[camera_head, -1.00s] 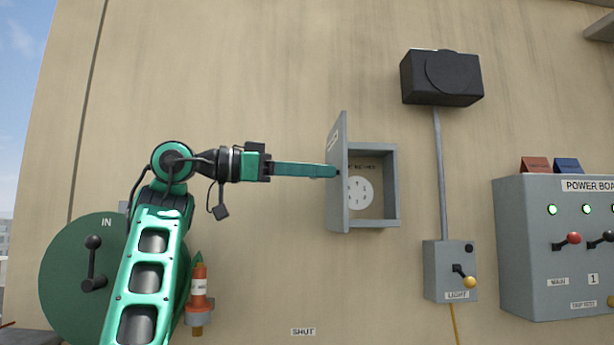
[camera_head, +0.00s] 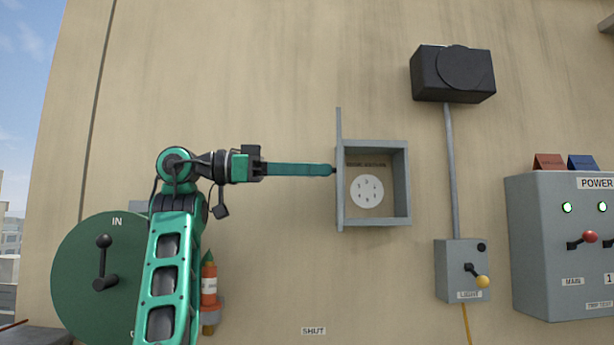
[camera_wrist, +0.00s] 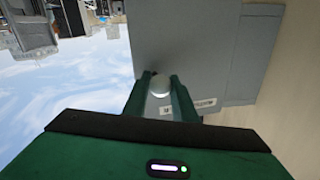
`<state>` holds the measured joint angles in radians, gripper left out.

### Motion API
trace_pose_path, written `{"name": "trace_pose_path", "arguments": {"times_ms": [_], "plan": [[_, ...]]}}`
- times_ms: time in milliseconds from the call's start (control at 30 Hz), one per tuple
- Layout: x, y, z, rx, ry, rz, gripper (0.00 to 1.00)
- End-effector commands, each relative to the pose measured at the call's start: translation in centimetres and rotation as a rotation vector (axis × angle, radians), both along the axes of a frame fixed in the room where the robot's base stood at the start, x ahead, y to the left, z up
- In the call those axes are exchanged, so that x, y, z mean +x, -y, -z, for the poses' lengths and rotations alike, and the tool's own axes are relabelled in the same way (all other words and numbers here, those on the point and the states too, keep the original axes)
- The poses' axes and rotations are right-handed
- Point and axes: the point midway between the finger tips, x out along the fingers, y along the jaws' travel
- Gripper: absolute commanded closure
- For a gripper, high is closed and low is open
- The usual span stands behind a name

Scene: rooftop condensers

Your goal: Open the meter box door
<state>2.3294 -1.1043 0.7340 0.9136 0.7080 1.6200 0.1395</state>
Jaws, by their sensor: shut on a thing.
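The grey meter box (camera_head: 402,185) is on the wall, with a white round dial (camera_head: 367,191) visible inside. Its door (camera_head: 339,170) is swung open on the left side and stands out from the wall, seen almost edge-on. My gripper (camera_head: 333,170) reaches from the left to the door's outer face. In the wrist view my gripper (camera_wrist: 160,82) has its two green fingers shut on a pale round knob (camera_wrist: 160,88) on the door (camera_wrist: 190,50). A label on the door is partly hidden by a finger.
A green disc with a black lever (camera_head: 85,275) and an orange cone-like thing (camera_head: 209,290) are at lower left. A LIGHT switch box (camera_head: 455,255), a black box (camera_head: 452,74) and a power board (camera_head: 555,260) are on the right.

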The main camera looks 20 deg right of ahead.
Motion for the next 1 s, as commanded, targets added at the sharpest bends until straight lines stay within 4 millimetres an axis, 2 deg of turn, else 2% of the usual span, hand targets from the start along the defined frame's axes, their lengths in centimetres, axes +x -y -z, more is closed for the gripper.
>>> {"name": "trace_pose_path", "arguments": {"times_ms": [33,200,233,300,667,1000], "plan": [[0.2,0.1,0.5,0.012,-0.001,0.000,1.00],[0.2,0.1,0.6,0.013,-0.001,0.001,1.00],[0.2,0.1,0.5,0.012,-0.001,0.001,0.68],[0.2,0.1,0.5,0.010,-0.002,0.000,0.57],[0.1,-0.2,0.2,0.006,0.000,0.002,0.57],[0.9,-3.6,0.3,0.006,-0.001,0.020,0.57]]}}
